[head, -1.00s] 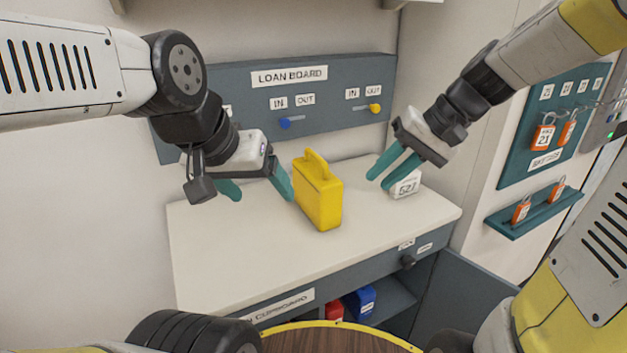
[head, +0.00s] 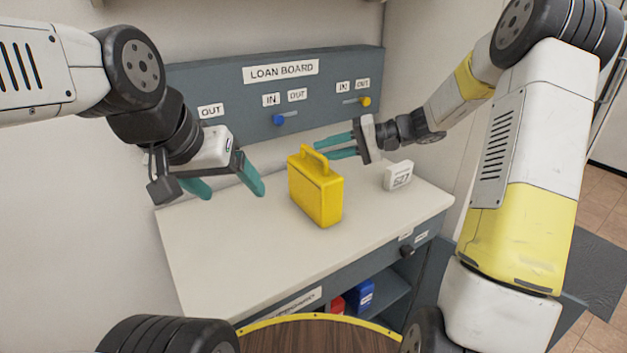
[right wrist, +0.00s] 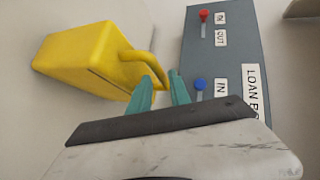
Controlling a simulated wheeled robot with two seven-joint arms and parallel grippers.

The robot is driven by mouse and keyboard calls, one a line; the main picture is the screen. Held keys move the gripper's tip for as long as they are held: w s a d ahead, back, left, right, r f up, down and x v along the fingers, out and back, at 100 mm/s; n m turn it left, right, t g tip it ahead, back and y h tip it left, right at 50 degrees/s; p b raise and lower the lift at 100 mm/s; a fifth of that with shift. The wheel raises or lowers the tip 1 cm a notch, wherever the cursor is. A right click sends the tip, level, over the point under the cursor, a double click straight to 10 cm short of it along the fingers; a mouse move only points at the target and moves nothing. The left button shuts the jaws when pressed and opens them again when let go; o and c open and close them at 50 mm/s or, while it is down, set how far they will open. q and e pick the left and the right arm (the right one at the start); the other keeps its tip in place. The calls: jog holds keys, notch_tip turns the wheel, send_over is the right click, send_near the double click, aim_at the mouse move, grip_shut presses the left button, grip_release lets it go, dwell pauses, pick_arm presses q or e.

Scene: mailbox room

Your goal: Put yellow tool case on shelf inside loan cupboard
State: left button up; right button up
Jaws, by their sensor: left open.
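The yellow tool case (head: 316,190) stands upright on the white counter top, its handle on top. It also shows in the right wrist view (right wrist: 80,58). My left gripper (head: 228,190) is open and empty, to the left of the case and apart from it. My right gripper (head: 320,148) is beside the case's handle at its upper right, fingers pointing left, with a gap between them. In the right wrist view its fingertips (right wrist: 160,82) are close to the handle; I cannot tell whether they touch it. The loan cupboard (head: 385,290) is below the counter, its shelf partly visible.
A red case (head: 337,305) and a blue case (head: 361,294) sit inside the cupboard. A white numbered block (head: 398,176) stands on the counter's right. The loan board (head: 250,85) with sliders is behind. A round wooden top (head: 320,338) is in front.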

aim_at(314, 152)
jog(key=x, duration=0.3)
jog(key=shift+a, duration=0.35)
grip_shut()
jog(key=shift+d, duration=0.1)
dwell(0.9)
